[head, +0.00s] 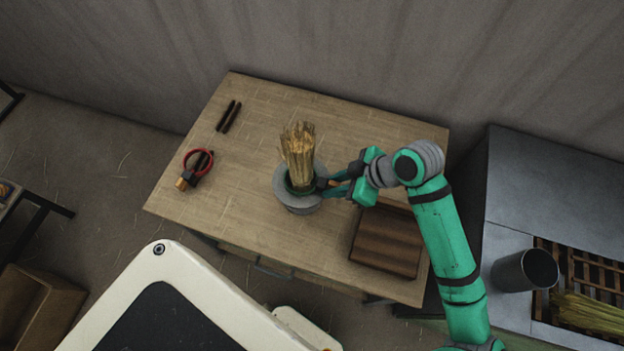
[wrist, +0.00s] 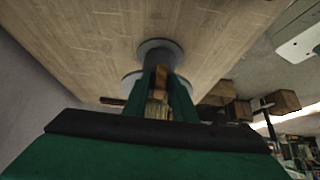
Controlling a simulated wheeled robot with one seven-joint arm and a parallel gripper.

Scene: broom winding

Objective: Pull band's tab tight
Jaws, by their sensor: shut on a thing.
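A bundle of straw (head: 298,155) stands upright in a round grey holder (head: 300,204) on the wooden table. A dark green band (head: 291,188) circles the bundle low down, near the holder's rim. My gripper (head: 327,184) reaches in from the right at the band's height. It is shut on a small dark piece at the band's right side, which looks like the tab; the fingers hide most of it. In the wrist view, my fingers (wrist: 160,100) point toward the grey holder (wrist: 158,47), and brown straw (wrist: 158,92) shows between them.
The table's middle left is clear.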

